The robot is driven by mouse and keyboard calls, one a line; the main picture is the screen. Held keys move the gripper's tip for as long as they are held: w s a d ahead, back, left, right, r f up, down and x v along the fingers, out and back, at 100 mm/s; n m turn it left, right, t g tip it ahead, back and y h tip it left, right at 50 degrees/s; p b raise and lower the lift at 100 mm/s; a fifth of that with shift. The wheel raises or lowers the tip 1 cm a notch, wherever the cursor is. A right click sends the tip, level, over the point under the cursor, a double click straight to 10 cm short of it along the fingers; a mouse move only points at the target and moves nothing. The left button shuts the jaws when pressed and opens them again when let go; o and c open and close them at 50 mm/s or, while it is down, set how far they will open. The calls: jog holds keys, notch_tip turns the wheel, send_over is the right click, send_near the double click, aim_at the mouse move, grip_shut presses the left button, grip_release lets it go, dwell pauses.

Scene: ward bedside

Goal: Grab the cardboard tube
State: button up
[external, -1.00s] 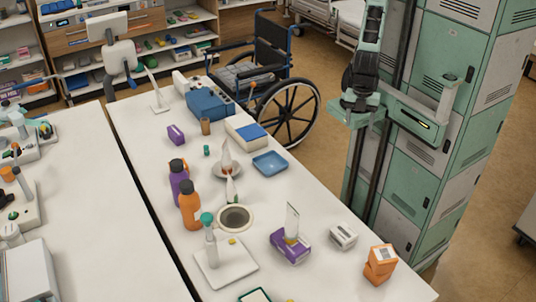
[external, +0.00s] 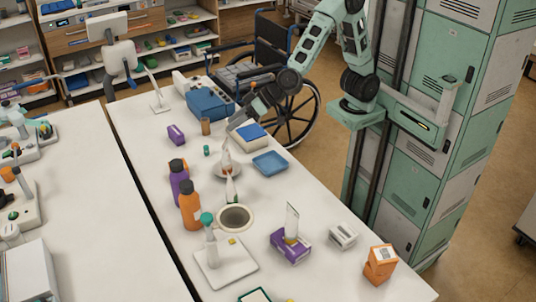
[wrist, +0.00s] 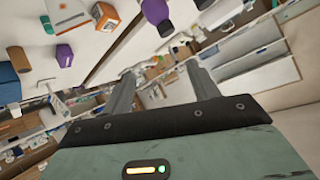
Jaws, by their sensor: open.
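The cardboard tube (external: 205,127) is a short brown cylinder standing upright on the white table, in front of the blue case. In the wrist view the brown tube (wrist: 19,59) shows at the left edge, outside the space between the fingers.
The blue case (external: 208,104) stands behind the tube, and a purple box (external: 176,135) is to its left. A small green cap (external: 206,150) is in front.

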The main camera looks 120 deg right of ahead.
aim_at(203, 120)
jog(key=s+d+f+m+g+h, duration=0.25)
jog(key=d+m+g+h, duration=0.2)
jog(key=d, duration=0.75)
jog(key=s+d+f+m+g+h, duration=0.1)
jog(key=s+d+m+g+h, duration=0.3)
jog(key=d, duration=0.8)
notch_tip(203, 120, down, 14)
jog(key=h, duration=0.2)
jog(key=shift+y, duration=0.35)
jog(key=p+x, duration=0.3)
jog(key=x, duration=1.4)
jog(key=shift+d+r, duration=0.15)
jog(key=shift+d, duration=0.1)
jog(key=c, duration=1.1)
